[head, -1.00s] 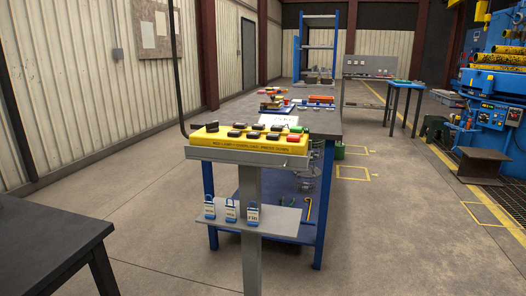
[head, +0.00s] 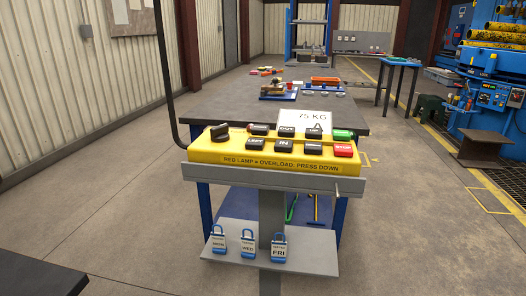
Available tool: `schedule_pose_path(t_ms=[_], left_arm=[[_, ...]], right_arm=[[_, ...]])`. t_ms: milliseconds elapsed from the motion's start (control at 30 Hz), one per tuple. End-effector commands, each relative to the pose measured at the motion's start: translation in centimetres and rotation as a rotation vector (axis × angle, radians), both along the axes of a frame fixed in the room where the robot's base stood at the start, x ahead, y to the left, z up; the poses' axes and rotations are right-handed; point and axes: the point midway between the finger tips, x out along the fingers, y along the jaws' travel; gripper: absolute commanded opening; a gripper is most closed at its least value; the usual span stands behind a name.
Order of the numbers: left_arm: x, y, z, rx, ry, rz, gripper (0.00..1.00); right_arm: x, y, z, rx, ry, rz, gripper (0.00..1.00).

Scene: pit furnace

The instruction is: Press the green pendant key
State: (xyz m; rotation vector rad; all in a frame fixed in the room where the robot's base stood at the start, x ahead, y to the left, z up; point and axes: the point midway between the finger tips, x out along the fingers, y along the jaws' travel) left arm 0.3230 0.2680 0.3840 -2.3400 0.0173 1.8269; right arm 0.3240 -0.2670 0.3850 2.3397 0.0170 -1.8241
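The yellow pendant (head: 240,158) rests on a grey stand shelf in the middle of the head view. Its green key (head: 342,135) is at the back right corner, just behind a red key marked STOP (head: 343,150). Several black keys, among them LEFT, IN, OUT and UP, fill the middle, and a black knob (head: 220,133) is at the left. The front lettering reads "RED LAMP = OVERLOAD: PRESS DOWN". A white card reading "75 KG" (head: 308,118) stands behind the keys. Neither of my grippers shows.
A lower shelf (head: 312,262) holds blue padlocks tagged MON, WED and FRI. A long workbench (head: 230,103) with small parts extends behind the pendant. A dark table corner (head: 35,280) is at the lower left. The floor right of the stand is clear; blue machinery is at the right.

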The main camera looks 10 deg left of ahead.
Motion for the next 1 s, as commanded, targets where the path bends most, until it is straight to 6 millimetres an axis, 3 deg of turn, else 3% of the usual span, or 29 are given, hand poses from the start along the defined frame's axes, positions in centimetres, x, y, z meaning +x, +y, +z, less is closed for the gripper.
schedule_pose_path(t_ms=[367,700,1000], left_arm=[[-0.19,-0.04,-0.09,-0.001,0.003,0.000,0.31],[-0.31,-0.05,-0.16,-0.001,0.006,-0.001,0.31],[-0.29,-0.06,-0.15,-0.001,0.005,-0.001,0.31]], right_arm=[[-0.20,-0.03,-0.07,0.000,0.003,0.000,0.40],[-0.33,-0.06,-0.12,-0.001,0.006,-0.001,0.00],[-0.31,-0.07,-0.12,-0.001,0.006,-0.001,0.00]])
